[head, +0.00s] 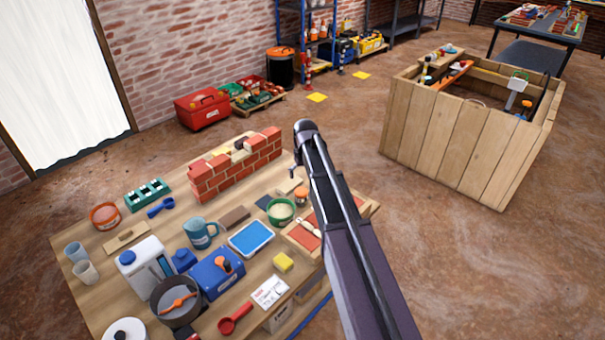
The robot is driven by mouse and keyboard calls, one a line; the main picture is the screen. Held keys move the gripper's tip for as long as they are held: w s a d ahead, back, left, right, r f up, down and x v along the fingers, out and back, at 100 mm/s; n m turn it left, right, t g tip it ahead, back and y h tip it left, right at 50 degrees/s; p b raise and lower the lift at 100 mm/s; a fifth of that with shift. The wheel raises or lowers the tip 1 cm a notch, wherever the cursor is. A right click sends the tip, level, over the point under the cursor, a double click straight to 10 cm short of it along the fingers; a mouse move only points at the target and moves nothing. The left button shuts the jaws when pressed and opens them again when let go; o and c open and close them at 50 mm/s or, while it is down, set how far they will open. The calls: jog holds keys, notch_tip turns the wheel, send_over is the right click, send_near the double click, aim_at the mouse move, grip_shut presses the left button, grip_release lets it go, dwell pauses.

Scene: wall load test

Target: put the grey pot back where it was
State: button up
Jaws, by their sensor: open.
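A dark grey round pot (184,319) stands near the front left of the wooden workbench, with an orange tool lying in or across it. It sits between a white jug (134,263) and a blue box (217,272). A pale grey round thing (124,331) with a dark knob, perhaps a lidded pot, is cut off by the bottom edge. I cannot tell which one the task means. My arm rises over the right side of the bench. My gripper does not show.
A small brick wall (237,172) stands at the bench's back. Cups, a blue mug (200,233), a blue tray (251,238), a green bowl (281,211) and a yellow sponge (283,262) crowd the top. A wooden crate (455,140) stands right; open floor lies between.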

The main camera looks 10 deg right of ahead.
jog(key=shift+s, duration=0.1)
jog(key=s+m+g, duration=0.1)
jog(key=s+m, duration=0.1)
jog(key=s, duration=2.5)
jog(key=shift+s+a, duration=0.15)
